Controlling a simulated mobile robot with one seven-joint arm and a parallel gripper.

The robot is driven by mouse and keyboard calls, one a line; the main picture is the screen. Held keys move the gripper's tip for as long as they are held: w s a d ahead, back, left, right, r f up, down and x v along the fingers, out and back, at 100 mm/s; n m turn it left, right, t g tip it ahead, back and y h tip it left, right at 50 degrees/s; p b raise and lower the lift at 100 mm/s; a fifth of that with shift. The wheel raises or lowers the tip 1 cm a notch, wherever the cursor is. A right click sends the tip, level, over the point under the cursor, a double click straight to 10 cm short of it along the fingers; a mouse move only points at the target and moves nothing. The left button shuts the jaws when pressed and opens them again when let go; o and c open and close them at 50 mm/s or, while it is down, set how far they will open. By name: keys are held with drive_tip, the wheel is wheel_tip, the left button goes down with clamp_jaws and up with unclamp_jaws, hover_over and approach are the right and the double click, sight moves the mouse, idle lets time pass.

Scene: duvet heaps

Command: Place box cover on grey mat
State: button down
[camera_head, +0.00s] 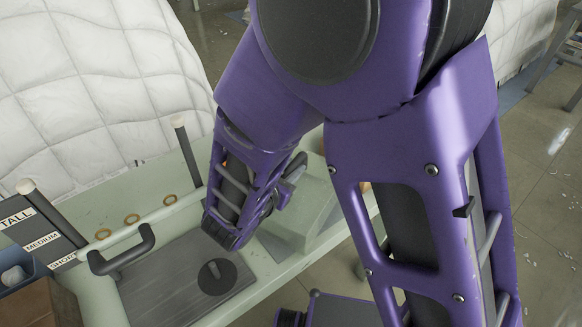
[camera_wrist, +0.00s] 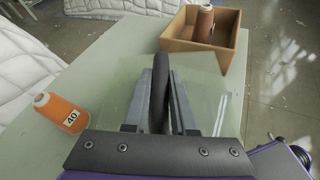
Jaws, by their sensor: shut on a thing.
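The box cover (camera_head: 311,207) is a pale, see-through greenish piece below and right of my gripper (camera_head: 292,178) in the head view. It also shows in the wrist view as a clear pane (camera_wrist: 208,88). My gripper (camera_wrist: 160,103) is shut on the cover's dark upright handle (camera_wrist: 161,68). I cannot tell whether the cover touches the table. A flat grey mat (camera_head: 155,287) lies on the table left of my gripper. A dark disc with a short peg (camera_head: 216,277) stands on it. My arm hides part of the table between them.
The pale green table (camera_head: 100,298) carries a black handle (camera_head: 122,254), several tan rings (camera_head: 132,219) and a size-labelled rack (camera_head: 38,233). White duvet heaps (camera_head: 95,85) stand behind.

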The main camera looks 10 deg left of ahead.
drive_tip(key=c, duration=0.7)
unclamp_jaws()
drive_tip(key=shift+f, duration=0.1)
drive_tip(key=shift+c, duration=0.2)
drive_tip(key=shift+s+a+r, duration=0.1)
drive_tip(key=shift+s+r, duration=0.2)
drive_tip(key=p+v, duration=0.1)
drive_tip(key=v, duration=1)
drive_tip(key=shift+s, duration=0.2)
